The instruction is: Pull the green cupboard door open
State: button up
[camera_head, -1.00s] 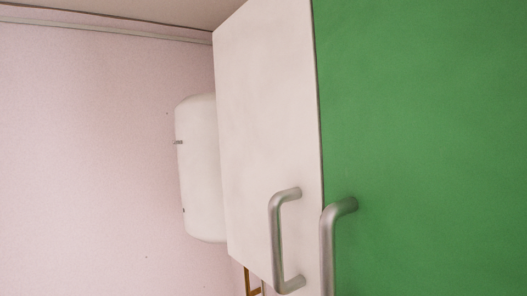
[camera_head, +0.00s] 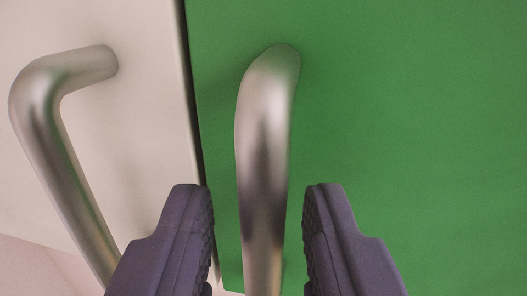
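The green cupboard door (camera_head: 410,120) fills the right and middle of the view. Its metal bar handle (camera_head: 264,150) stands near the door's left edge and runs downward. My gripper (camera_head: 257,215) is open, with one dark purple finger on each side of the green door's handle. A gap shows between each finger and the bar, so I see no contact. The lower end of the handle is cut off by the bottom of the view. The door looks closed, level with the white door beside it.
A white cupboard door (camera_head: 140,130) lies to the left, split from the green one by a thin dark gap. Its own metal handle (camera_head: 50,130) sticks out close to my left finger. A pinkish wall (camera_head: 35,270) shows at the lower left.

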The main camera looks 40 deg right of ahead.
jog(key=shift+x, duration=0.8)
jog(key=shift+d, duration=0.1)
jog(key=shift+r, duration=0.1)
grip_shut()
jog(key=shift+s, duration=0.15)
